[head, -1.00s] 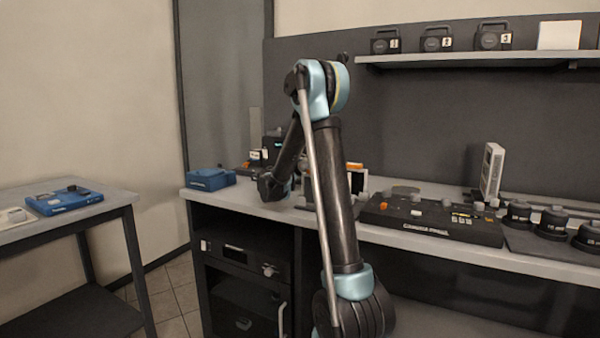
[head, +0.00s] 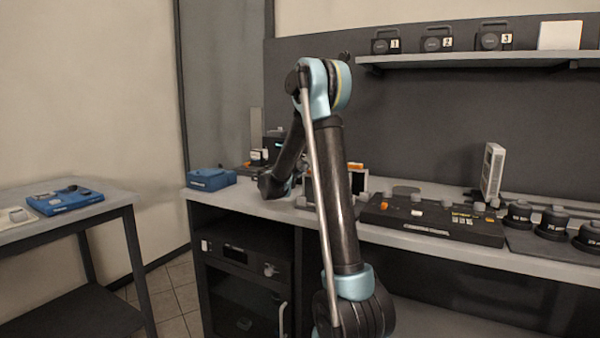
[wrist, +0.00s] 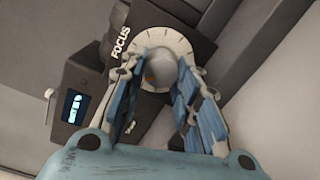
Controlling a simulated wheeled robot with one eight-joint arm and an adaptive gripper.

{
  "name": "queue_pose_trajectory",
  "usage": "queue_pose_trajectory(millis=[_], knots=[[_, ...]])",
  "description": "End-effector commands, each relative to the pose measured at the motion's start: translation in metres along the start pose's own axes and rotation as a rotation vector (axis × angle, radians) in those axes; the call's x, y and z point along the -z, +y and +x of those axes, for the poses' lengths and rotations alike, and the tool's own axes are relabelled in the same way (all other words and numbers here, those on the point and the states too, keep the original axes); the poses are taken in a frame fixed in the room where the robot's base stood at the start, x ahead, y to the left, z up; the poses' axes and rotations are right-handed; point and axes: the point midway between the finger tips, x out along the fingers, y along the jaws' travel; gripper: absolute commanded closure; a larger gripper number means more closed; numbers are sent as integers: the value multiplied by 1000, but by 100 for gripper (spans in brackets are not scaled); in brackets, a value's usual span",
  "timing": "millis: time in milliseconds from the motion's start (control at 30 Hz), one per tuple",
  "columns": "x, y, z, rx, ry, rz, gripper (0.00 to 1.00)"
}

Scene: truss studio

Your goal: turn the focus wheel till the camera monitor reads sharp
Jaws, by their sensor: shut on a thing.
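In the wrist view, the focus wheel has a pale round dial (wrist: 149,42) with tick marks and a grey knob (wrist: 163,69), beside the word FOCUS on a dark housing. My gripper (wrist: 165,72) is shut on the knob, one blue-padded finger on each side. A small orange mark shows on the knob. A small lit screen (wrist: 74,106), perhaps the camera monitor, sits left of the wheel, with pale marks on blue too small to read. In the head view my arm hides the gripper and the wheel.
A black console (head: 432,219) with knobs lies right of my arm on the long bench. A grey upright unit (head: 492,170) and several dark round weights (head: 554,222) stand farther right. A blue box (head: 209,179) sits at the bench's left end. A shelf (head: 470,59) runs above.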

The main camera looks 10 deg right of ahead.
Motion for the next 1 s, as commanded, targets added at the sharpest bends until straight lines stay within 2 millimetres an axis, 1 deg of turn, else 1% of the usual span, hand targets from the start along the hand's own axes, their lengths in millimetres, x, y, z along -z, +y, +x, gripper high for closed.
queue_pose_trajectory(millis=[167, 467, 500, 533, 567, 867, 1000], knots=[[-2, -2, 0, 7, 0, 63, 94], [-2, -3, 0, 9, -1, 68, 94], [-2, -3, 0, 9, -1, 67, 61], [-2, -2, 0, 8, -1, 67, 54], [-2, -2, 0, 8, -1, 67, 50], [-1, -1, 0, 6, 0, 65, 50], [-1, -1, -6, 5, 1, 64, 50]])
